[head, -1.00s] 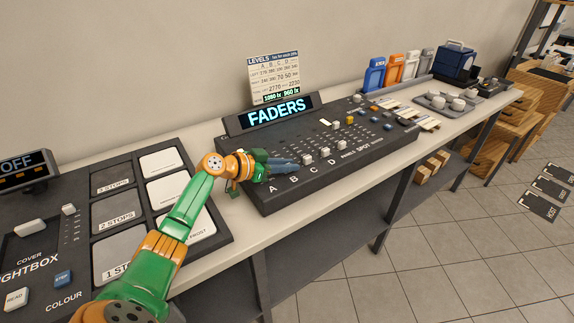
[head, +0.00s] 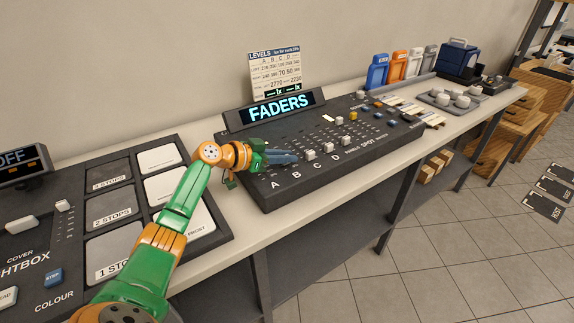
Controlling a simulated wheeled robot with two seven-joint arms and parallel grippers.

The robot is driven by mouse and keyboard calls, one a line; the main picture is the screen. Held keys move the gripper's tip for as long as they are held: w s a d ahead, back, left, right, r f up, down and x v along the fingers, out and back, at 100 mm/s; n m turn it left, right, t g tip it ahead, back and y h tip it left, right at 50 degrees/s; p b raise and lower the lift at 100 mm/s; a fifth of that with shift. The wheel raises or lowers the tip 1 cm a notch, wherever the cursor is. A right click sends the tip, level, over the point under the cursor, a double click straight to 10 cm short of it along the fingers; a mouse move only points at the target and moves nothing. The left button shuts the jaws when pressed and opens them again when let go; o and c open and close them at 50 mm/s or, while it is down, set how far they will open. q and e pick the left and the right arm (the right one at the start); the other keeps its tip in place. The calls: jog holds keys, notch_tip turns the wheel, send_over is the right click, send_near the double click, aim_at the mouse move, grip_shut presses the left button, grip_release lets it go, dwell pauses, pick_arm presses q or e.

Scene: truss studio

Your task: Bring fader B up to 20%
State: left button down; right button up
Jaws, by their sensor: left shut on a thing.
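The dark fader console (head: 300,196) stands on the bench with a lit FADERS sign (head: 280,108) at its back. Labels A, B, C and D run along its front. My left gripper (head: 291,157) reaches in from the left, low over the A and B tracks, its dark fingers shut at fader B. The fingers cover the caps of A and B, so B's exact height on its track cannot be read. White fader caps (head: 310,155) show to the right of the fingertips, near the front. My right gripper is not in view.
The LEVELS card (head: 275,73) stands behind the sign; its lower readout shows dashes. The lightbox panel (head: 99,218) with white squares lies to the left. Blue and orange holders (head: 377,71) and a tray with round pieces (head: 449,100) stand farther right.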

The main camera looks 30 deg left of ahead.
pick_arm(q)
jog(key=shift+f, duration=0.1)
jog(key=c, duration=1.1)
grip_release()
jog(key=o, duration=0.3)
jog(key=shift+w, duration=0.1)
jog(key=b+v, duration=0.1)
jog(key=v, duration=0.5)
jog(key=shift+s+a+b, duration=0.2)
jog(key=shift+s+b, duration=0.15)
jog(key=shift+b, duration=0.05)
jog(key=shift+s+r, duration=0.15)
jog(key=shift+r, duration=0.05)
